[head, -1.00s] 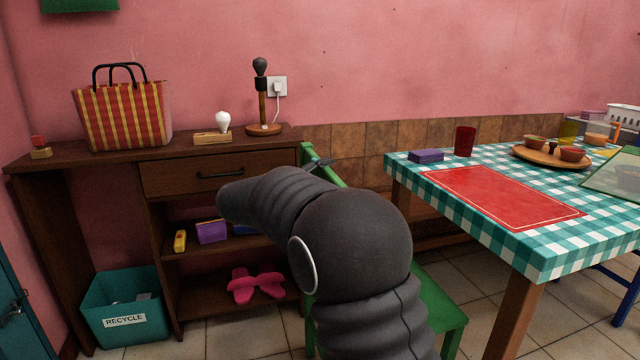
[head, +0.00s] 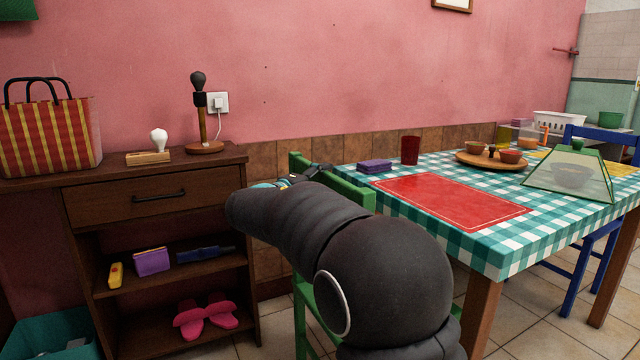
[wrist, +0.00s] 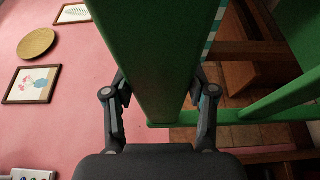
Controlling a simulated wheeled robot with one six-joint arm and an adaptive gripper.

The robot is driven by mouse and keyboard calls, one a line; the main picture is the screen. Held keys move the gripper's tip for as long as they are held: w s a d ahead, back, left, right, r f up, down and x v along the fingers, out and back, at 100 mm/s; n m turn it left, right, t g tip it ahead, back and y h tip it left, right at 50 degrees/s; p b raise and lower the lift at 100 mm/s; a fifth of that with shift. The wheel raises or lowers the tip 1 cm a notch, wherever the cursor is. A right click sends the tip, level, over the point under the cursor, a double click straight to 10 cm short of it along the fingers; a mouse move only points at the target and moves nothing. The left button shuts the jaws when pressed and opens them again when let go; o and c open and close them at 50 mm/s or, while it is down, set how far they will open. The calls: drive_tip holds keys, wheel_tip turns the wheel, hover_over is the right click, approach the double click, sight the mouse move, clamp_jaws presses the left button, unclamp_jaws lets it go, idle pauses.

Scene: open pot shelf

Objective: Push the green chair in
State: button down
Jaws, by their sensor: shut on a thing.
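The green chair (head: 348,191) stands beside the near left side of the dining table (head: 505,262), partly hidden behind my arm in the head view. Its top back rail (wrist: 158,65) fills the middle of the wrist view. My gripper (wrist: 160,100) is shut on this rail, one finger on each side. In the head view my gripper (head: 305,176) shows only in part at the chair's back. The chair's seat (wrist: 298,25) shows at the upper right of the wrist view.
A wooden cabinet (head: 160,196) with a lamp (head: 203,115) stands left of the chair. The table carries a red placemat (head: 450,200), a red cup (head: 410,151) and a mesh food cover (head: 570,177). A blue chair (head: 600,245) stands at the far right.

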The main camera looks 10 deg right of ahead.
drive_tip(key=c, duration=0.7)
unclamp_jaws()
drive_tip(key=shift+d, duration=0.2)
drive_tip(key=shift+c, duration=0.2)
drive_tip(key=o, duration=0.4)
drive_tip(key=shift+d, duration=0.15)
drive_tip(key=v, duration=1.2)
